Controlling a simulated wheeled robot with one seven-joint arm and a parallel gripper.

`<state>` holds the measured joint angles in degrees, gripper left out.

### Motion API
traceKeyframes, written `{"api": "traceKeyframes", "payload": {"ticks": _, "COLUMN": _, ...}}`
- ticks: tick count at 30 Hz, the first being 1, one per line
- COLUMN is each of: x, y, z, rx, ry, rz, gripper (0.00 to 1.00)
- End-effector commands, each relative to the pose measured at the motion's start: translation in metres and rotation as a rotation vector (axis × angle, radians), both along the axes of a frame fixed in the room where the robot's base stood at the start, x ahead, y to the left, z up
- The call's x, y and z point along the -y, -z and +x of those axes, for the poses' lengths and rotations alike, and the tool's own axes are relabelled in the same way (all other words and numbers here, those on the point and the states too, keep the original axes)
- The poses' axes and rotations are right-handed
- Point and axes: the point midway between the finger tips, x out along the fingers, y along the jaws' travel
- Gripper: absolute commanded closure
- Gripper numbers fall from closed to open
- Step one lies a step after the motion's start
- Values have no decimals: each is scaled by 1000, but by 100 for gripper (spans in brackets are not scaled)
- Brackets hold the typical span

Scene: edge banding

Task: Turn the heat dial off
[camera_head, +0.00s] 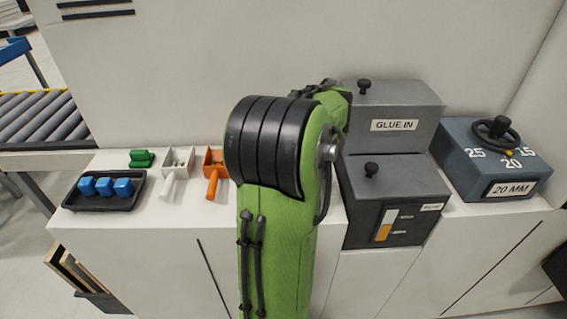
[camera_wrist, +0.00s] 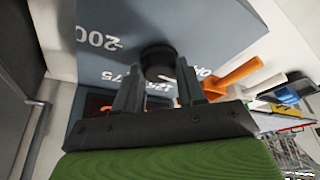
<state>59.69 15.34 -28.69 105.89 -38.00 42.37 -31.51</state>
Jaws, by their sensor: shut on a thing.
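The heat dial (camera_wrist: 157,58) is a round black knob on a blue-grey panel (camera_wrist: 112,20) in the wrist view. White markings around it read 200, 175 and OFF, partly covered by the fingers. My gripper (camera_wrist: 158,76) has one finger on each side of the dial and is shut on it. I cannot tell which marking the dial points to. In the head view my green arm hides the dial, its panel and my gripper.
A GLUE IN box (camera_head: 394,112) and a dark box with a level gauge (camera_head: 390,205) stand right of my arm. Farther right is a 20 MM box (camera_head: 492,165) with a handwheel. An orange scoop (camera_head: 214,170), white scoop (camera_head: 176,165) and black tray (camera_head: 78,201) of blue blocks lie left.

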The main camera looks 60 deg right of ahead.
Motion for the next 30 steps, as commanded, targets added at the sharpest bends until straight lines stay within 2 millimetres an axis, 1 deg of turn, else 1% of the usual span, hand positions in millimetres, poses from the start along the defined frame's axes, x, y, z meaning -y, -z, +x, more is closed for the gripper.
{"api": "traceKeyframes", "payload": {"ticks": 3, "x": 1, "y": -1, "z": 0, "rx": 1, "ry": -54, "rz": -1, "gripper": 91}}
{"api": "traceKeyframes", "payload": {"ticks": 10, "x": 2, "y": -1, "z": 0, "rx": 0, "ry": -118, "rz": -2, "gripper": 91}}
{"api": "traceKeyframes", "payload": {"ticks": 25, "x": 1, "y": 0, "z": 0, "rx": 0, "ry": -136, "rz": 0, "gripper": 91}}
{"api": "traceKeyframes", "payload": {"ticks": 26, "x": 1, "y": 0, "z": 0, "rx": 0, "ry": -136, "rz": 0, "gripper": 58}}
{"api": "traceKeyframes", "payload": {"ticks": 30, "x": 1, "y": 0, "z": 0, "rx": 0, "ry": -135, "rz": 0, "gripper": 36}}
